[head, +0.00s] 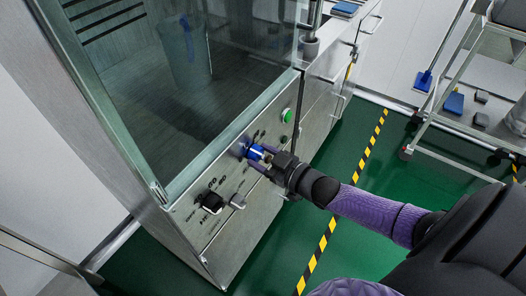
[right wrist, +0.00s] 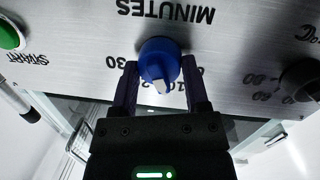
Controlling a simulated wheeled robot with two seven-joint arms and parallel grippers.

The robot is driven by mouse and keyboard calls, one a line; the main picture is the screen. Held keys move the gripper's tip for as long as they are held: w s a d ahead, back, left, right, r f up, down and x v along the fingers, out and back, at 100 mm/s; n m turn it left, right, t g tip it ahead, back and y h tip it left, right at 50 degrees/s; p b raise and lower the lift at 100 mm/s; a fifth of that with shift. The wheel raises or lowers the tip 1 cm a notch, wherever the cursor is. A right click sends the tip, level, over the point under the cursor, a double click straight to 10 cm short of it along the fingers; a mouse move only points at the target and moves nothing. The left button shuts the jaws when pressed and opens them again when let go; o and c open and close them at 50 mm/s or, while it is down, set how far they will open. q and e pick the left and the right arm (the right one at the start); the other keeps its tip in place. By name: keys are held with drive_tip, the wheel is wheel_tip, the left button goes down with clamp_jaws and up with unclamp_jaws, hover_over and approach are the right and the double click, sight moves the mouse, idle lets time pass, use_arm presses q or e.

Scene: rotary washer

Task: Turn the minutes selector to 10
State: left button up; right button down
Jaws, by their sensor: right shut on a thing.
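The minutes selector is a blue round knob (head: 256,153) on the washer's steel front panel. In the right wrist view the blue knob (right wrist: 158,60) sits beside the upside-down word MINUTES, with a white pointer mark toward the bottom of the picture. My right gripper (head: 262,158) is shut on it, one finger on each side, as the right wrist view also shows (right wrist: 160,88). The fingers partly cover the printed numbers. A 30 shows at the left, and digits at the lower right are partly hidden, so the exact setting is hard to read. My left gripper is out of view.
A black temperature knob (head: 212,202) and a pale grey part (head: 238,201) are on the same panel. A green start button (head: 286,115) lies farther along it. The washer's glass (head: 235,75) rises above the panel. The green floor (head: 350,240) in front has yellow-black tape.

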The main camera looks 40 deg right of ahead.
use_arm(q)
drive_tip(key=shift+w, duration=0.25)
use_arm(e)
drive_tip(key=shift+c, duration=1.8)
unclamp_jaws()
drive_tip(key=shift+o, duration=1.4)
use_arm(q)
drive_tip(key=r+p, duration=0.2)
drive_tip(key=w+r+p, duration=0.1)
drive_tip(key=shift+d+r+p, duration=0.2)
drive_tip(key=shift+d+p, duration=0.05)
drive_tip(key=shift+p, duration=0.05)
use_arm(e)
drive_tip(key=f+v, duration=0.1)
drive_tip(key=v, duration=0.8)
drive_tip(key=shift+s+r, duration=0.4)
drive_tip(key=shift+r, duration=0.15)
drive_tip(key=shift+d, duration=0.15)
